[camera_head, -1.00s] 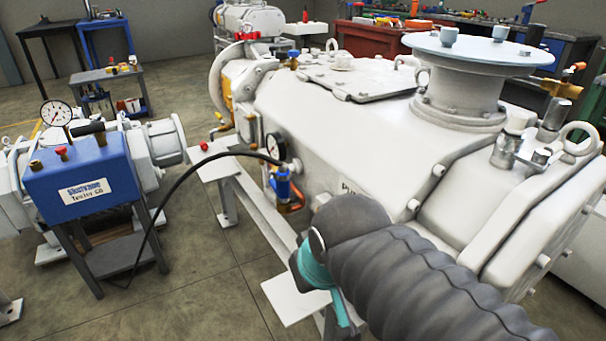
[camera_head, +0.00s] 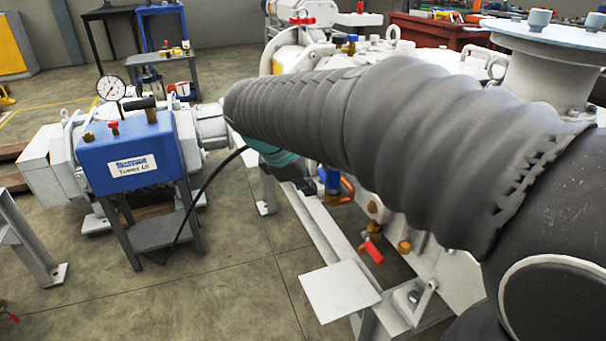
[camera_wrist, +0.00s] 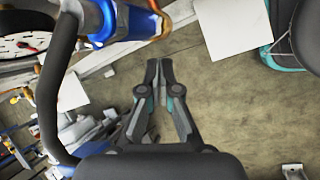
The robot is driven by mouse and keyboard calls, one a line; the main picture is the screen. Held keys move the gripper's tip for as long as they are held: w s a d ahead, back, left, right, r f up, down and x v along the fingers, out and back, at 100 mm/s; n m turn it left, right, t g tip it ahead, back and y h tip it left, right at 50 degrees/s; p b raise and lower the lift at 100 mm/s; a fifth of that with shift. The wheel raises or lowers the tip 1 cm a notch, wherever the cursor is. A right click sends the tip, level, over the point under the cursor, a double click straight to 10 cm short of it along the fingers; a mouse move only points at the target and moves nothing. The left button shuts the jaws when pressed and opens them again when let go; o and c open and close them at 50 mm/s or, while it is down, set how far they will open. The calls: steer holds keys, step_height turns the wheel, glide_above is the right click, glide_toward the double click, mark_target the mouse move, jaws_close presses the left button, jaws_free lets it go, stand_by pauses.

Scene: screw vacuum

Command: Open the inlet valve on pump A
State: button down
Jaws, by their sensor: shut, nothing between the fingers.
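A large white pump (camera_head: 455,275) fills the right of the head view, partly covered by my arm; no label on it is readable. A blue fitting with a copper pipe (camera_head: 332,182) is on its near side, and shows close up in the wrist view (camera_wrist: 132,22). Below it hangs a valve with a red handle (camera_head: 372,251). Another red handle (camera_head: 302,20) is at the pump's far end. I cannot tell which is the inlet valve. My gripper (camera_wrist: 158,64) is shut and empty, just below the blue fitting in the wrist view. My arm hides most of it in the head view.
A black hose (camera_wrist: 55,85) curves close to the left of my gripper and runs to the blue tester (camera_head: 133,160) on its stand. White frame plates (camera_head: 338,290) jut out below the pump.

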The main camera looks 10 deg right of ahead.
mark_target(324, 174)
steer(key=w+a+f+n+h, duration=0.1)
steer(key=w+a+n+h, duration=0.1)
steer(key=w+a+n, duration=0.3)
steer(key=w+b+x, duration=0.1)
steer(key=b+x, duration=0.1)
steer(key=x, duration=0.9)
steer(key=shift+m, duration=0.3)
steer(key=shift+d+r, duration=0.35)
steer(key=shift+r, duration=0.3)
steer(key=shift+d+r, duration=0.35)
steer(key=shift+r, duration=0.3)
steer(key=shift+d+r, duration=0.4)
steer(key=shift+r, duration=0.25)
steer(key=shift+r, duration=0.1)
